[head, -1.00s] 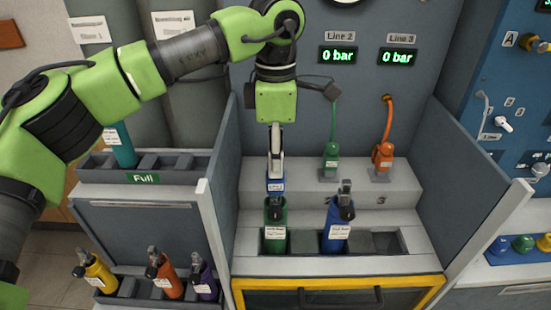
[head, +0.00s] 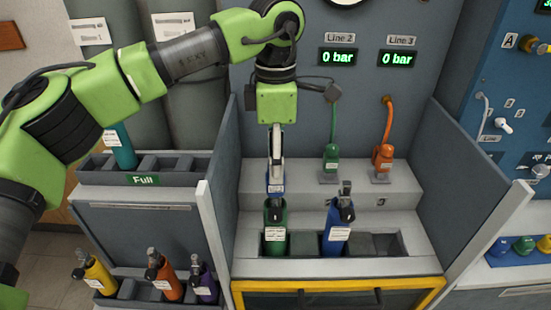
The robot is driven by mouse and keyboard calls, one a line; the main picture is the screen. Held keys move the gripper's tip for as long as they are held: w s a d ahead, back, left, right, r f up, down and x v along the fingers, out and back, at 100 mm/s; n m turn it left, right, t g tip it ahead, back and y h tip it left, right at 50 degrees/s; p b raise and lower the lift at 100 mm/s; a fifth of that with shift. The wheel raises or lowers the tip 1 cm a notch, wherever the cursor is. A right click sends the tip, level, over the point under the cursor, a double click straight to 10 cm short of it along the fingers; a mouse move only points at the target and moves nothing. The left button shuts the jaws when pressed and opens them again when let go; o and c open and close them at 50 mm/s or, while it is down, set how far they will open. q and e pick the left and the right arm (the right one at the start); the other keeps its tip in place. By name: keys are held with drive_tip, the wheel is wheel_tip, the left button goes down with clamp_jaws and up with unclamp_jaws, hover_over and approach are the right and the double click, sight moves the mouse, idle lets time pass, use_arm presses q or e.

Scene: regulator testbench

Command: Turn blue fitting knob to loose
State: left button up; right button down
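The blue fitting (head: 276,188) sits on the step at the left bay of the bench, behind the green bottle (head: 275,230). My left gripper (head: 276,182) points down onto the fitting, with its fingertips at the fitting's top, where the knob is. The fingers are seen edge-on and hide most of the fitting, so I cannot tell whether they are closed on it. The knob's setting is hidden. My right gripper is not in view.
A blue bottle (head: 338,228) stands in the bench rack beside empty slots. A green fitting (head: 331,158) and an orange fitting (head: 382,159) hang on hoses to the right. Grey side walls (head: 477,165) bound the bench. The Line 2 and Line 3 displays read 0 bar.

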use_arm(q)
wheel_tip(320, 180, up, 12)
idle(0.4)
